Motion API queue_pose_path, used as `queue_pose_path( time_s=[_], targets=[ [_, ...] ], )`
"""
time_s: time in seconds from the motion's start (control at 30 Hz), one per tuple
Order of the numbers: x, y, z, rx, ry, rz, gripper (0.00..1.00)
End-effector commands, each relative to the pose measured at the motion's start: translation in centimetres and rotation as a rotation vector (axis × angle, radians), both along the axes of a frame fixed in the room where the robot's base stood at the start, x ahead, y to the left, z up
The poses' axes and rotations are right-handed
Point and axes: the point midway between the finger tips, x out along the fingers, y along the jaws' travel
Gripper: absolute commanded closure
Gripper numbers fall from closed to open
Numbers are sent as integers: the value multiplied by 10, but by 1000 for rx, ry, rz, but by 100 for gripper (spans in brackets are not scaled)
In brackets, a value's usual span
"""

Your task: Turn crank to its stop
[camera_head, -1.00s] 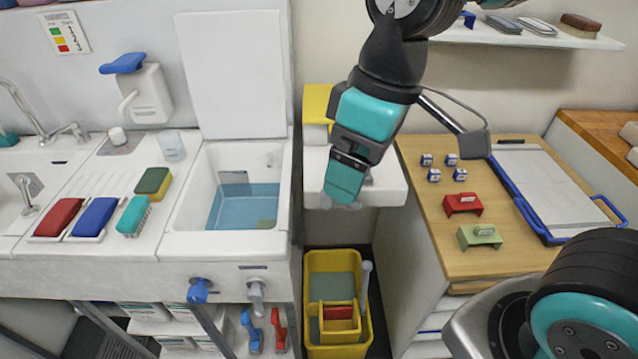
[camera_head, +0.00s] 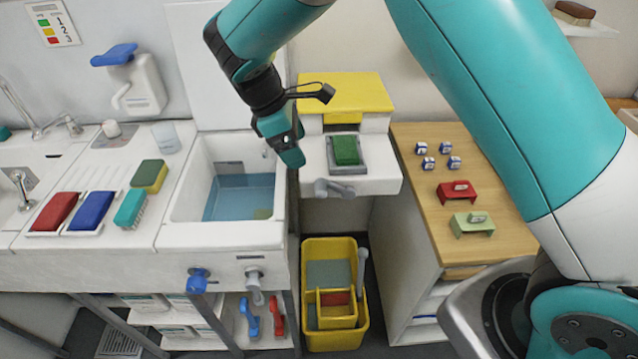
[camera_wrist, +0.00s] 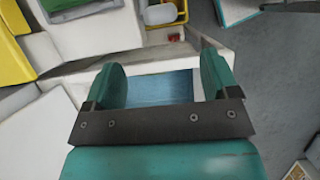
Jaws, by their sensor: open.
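A grey crank (camera_head: 335,188) sticks out at the front edge of the white ledge of a unit with a yellow top. Its handle points to the right in the head view. My gripper (camera_head: 291,158) hangs to the left of the crank, above the gap between the basin and this ledge, apart from the crank and empty. A pale rounded piece at the top of that view may be the crank, but I cannot tell.
A green pad (camera_head: 345,149) lies in a grey tray on the ledge. The basin (camera_head: 222,233) with water stands left. A yellow bucket (camera_head: 346,346) is below. Red (camera_head: 456,191) and green (camera_head: 472,224) holders stand on the wooden counter (camera_head: 420,200). My arm spans the right side.

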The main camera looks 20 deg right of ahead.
Motion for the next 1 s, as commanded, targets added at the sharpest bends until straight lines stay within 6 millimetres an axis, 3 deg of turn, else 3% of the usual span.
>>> queue_pose_path(
  time_s=[0.3,0.5,0.7,1.0],
  targets=[
    [-10,-28,-67,-1,6,-3,19],
    [-13,-40,-98,0,2,-3,19],
    [-15,-44,-112,2,-1,-2,19],
    [-15,-45,-114,2,-1,-2,21]
  ],
)
